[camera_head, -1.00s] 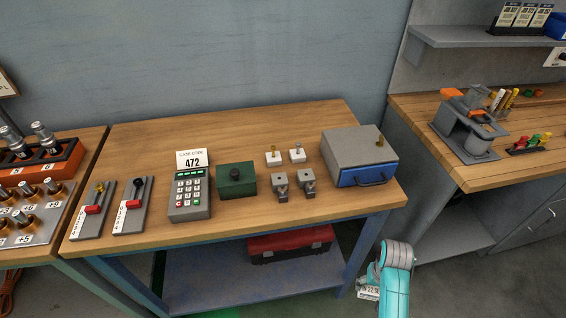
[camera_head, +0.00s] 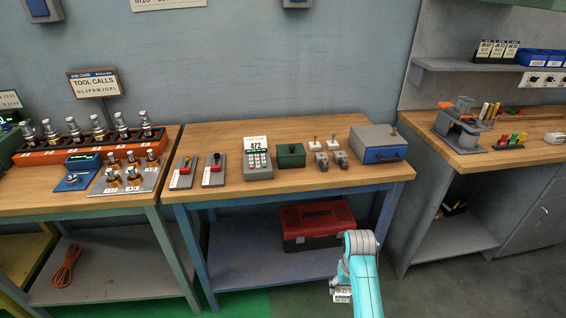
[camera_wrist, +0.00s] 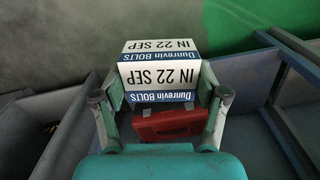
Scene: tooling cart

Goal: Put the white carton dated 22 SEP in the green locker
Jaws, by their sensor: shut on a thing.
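The white carton (camera_wrist: 160,72) has blue bands reading "Dunrevin BOLTS" and black text "IN 22 SEP", upside down in the wrist view. My gripper (camera_wrist: 160,96) is shut on it, with one finger at each side. In the head view only a small part of the carton (camera_head: 342,297) shows below my arm, in front of the middle bench and low over the floor. My arm hides most of the gripper there. I cannot make out a green locker in either view.
The middle bench (camera_head: 300,188) carries levers, a keypad (camera_head: 258,162), a small dark green box (camera_head: 291,156) and a grey-blue box (camera_head: 378,146). A red toolbox (camera_head: 316,226) sits on its lower shelf. Benches stand on both sides. Green floor shows (camera_head: 243,304).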

